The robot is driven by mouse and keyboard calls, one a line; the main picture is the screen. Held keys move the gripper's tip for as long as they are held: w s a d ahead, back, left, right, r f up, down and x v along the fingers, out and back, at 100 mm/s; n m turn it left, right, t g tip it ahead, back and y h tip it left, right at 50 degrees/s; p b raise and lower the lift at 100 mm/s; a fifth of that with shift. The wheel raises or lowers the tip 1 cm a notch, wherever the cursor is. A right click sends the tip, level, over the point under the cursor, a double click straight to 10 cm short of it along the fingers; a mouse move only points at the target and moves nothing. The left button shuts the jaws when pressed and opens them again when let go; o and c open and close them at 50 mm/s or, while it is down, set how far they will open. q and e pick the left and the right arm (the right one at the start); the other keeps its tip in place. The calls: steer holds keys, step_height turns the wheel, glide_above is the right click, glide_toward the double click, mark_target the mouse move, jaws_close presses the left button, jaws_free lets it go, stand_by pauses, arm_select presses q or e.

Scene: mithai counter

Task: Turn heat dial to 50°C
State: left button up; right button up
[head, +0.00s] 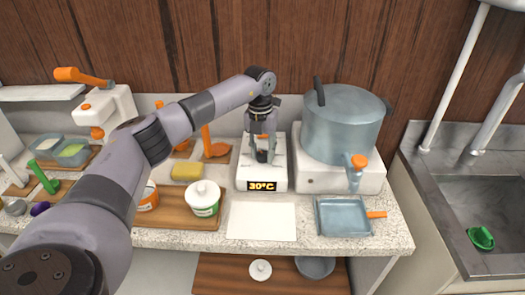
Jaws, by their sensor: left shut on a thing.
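The white heating unit (276,174) stands on the counter in the middle of the head view. Its dark display (262,186) reads 30°C in yellow. My left gripper (262,155) points down over the top of the unit, with its fingers shut on the dark heat dial (262,156). The fingers partly cover the dial, so any mark on it is hidden. My right gripper is not in view.
A large steel pot (342,122) with an orange-handled tap stands right of the unit. A white sheet (262,220) and blue tray (343,217) lie in front. A sink (480,215) is far right.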

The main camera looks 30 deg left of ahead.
mark_target(262, 152)
arm_select(q)
steer(key=m, duration=0.4)
steer(key=shift+w+r+m, duration=0.1)
steer(key=shift+m, duration=2.5)
steer(key=o, duration=1.2)
steer(key=shift+c, duration=0.2)
step_height(262, 152, up, 12)
steer(key=shift+a, duration=0.15)
